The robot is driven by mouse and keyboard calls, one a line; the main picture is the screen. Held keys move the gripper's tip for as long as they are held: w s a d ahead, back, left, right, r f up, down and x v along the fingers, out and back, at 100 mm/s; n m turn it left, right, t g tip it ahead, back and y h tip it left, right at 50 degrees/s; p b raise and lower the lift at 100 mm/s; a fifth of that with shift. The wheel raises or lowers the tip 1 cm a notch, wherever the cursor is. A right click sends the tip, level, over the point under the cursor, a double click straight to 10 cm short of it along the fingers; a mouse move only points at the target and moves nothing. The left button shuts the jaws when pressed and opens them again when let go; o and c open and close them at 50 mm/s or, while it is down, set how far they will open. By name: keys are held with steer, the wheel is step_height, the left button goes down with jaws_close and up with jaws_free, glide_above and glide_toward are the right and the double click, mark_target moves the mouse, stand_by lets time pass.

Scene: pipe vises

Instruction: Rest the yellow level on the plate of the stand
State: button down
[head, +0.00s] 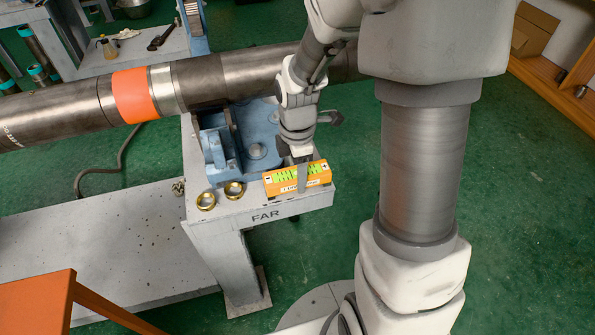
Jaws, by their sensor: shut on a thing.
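The yellow level (284,184) is an orange-yellow bar with a bright green panel. It lies across the front right part of the grey stand plate (237,209), which is marked FAR. My gripper (302,178) points down over the level and is shut on it near its middle. One finger shows against the level's front side; the other finger is hidden. The level looks roughly flat and very close to the plate. I cannot tell whether it touches the plate.
A bench (95,240) is at left. Green floor is open at right.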

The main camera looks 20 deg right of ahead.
steer(key=shift+f, duration=0.35)
stand_by(0.6)
steer(key=shift+c, duration=0.5)
jaws_free()
steer(key=shift+r, duration=0.1)
steer(key=shift+r+p, duration=3)
steer(key=shift+r, duration=0.4)
